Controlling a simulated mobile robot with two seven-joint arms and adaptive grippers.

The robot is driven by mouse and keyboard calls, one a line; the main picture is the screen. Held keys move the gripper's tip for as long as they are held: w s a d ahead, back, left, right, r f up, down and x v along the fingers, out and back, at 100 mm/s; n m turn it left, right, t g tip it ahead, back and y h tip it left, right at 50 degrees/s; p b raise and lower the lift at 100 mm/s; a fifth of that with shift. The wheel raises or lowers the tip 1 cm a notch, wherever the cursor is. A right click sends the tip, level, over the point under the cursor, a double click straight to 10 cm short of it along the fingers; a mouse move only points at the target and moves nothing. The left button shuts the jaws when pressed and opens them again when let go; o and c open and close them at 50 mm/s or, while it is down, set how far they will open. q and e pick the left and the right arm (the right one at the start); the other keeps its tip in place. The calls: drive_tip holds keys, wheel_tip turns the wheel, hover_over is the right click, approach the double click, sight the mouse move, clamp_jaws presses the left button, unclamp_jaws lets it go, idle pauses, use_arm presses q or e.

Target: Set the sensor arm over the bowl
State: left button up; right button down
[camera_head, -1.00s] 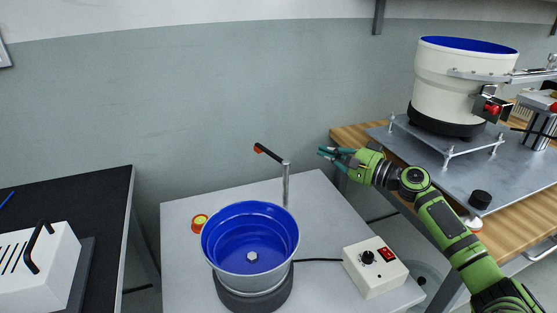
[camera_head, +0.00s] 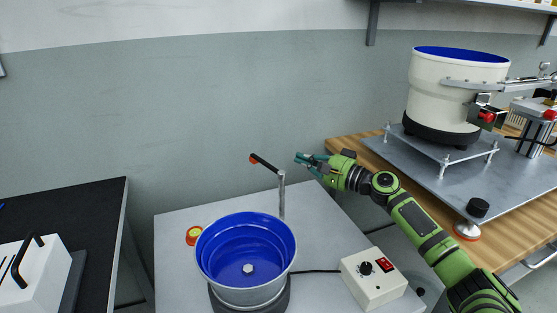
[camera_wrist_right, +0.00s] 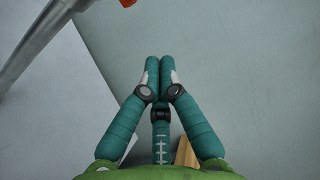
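The sensor arm (camera_head: 266,164) is a thin dark bar with an orange-red tip, on top of an upright metal post (camera_head: 282,198). It points back and left, behind the blue-lined bowl (camera_head: 247,250) rather than over it. My right gripper (camera_head: 303,160) is just right of the post top, apart from it in the head view, with nothing seen in it. In the wrist view its teal fingers (camera_wrist_right: 158,65) are together. The post (camera_wrist_right: 35,38) crosses the upper left there, and the orange tip (camera_wrist_right: 127,2) shows at the top edge. My left gripper is not in view.
The bowl stands on a grey table (camera_head: 190,225) with a red-and-yellow button (camera_head: 193,235) and a white control box (camera_head: 374,279). A large white feeder (camera_head: 453,95) stands on a raised plate at right. A black table (camera_head: 85,215) is at left.

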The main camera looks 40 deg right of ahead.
sight(267, 165)
drive_tip(key=w+a+p, duration=0.1)
drive_tip(key=w+a, duration=0.3)
drive_tip(key=a, duration=0.1)
drive_tip(key=shift+a, duration=0.25)
drive_tip(key=shift+a, duration=0.1)
idle(0.4)
